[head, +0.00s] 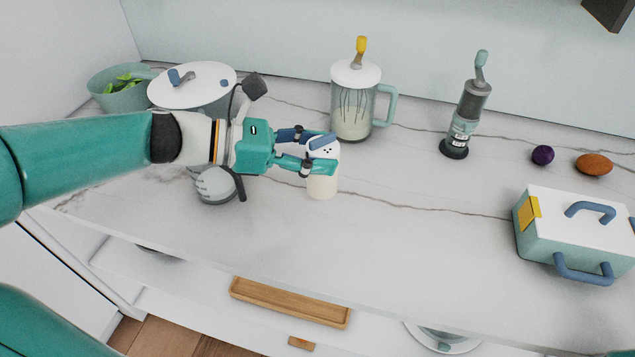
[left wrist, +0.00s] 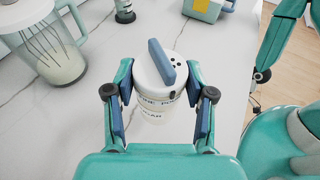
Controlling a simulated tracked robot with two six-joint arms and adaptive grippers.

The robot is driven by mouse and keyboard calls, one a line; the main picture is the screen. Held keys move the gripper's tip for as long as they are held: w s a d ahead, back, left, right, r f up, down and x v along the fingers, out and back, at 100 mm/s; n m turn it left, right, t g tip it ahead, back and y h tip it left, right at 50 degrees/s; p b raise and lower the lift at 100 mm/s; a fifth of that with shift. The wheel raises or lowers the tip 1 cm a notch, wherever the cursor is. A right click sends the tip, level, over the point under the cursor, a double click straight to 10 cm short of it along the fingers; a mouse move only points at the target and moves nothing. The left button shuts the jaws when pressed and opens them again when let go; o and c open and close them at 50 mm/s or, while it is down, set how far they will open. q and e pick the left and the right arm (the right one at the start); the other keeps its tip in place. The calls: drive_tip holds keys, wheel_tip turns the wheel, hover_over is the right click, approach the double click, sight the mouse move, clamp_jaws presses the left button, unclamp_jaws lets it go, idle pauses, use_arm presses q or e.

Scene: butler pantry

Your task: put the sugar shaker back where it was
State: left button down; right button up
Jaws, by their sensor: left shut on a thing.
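The sugar shaker (head: 322,187) is a pale cylinder with a white lid, dark holes and a blue bar on top. My left gripper (head: 322,158) is shut on it from the left, just below the lid. In the left wrist view the shaker (left wrist: 153,75) is between the two blue-padded fingers (left wrist: 158,118), upright, with partly hidden lettering on its side. Whether its base touches the counter is unclear. Part of what looks like my right gripper (left wrist: 262,80) shows at the right edge of the left wrist view; its jaws are not clear.
On the marble counter (head: 400,240), a whisk jug (head: 352,112) stands behind the shaker, a grinder (head: 466,118) to the right. A lidded box (head: 562,232), purple ball (head: 542,155) and brown egg-shaped thing (head: 593,164) are farther right. A grey-white rounded thing (head: 214,187) lies under my left arm. The front middle is clear.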

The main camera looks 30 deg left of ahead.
sight(314, 177)
use_arm(q)
wheel_tip(314, 177, down, 6)
drive_tip(key=shift+r+b, duration=0.15)
drive_tip(key=shift+b, duration=0.5)
drive_tip(key=shift+c, duration=2)
unclamp_jaws()
drive_tip(key=shift+s+a+r, duration=0.1)
drive_tip(key=shift+a, duration=0.05)
drive_tip(key=v, duration=1.1)
drive_tip(key=shift+s+a, duration=0.2)
drive_tip(key=shift+s, duration=0.05)
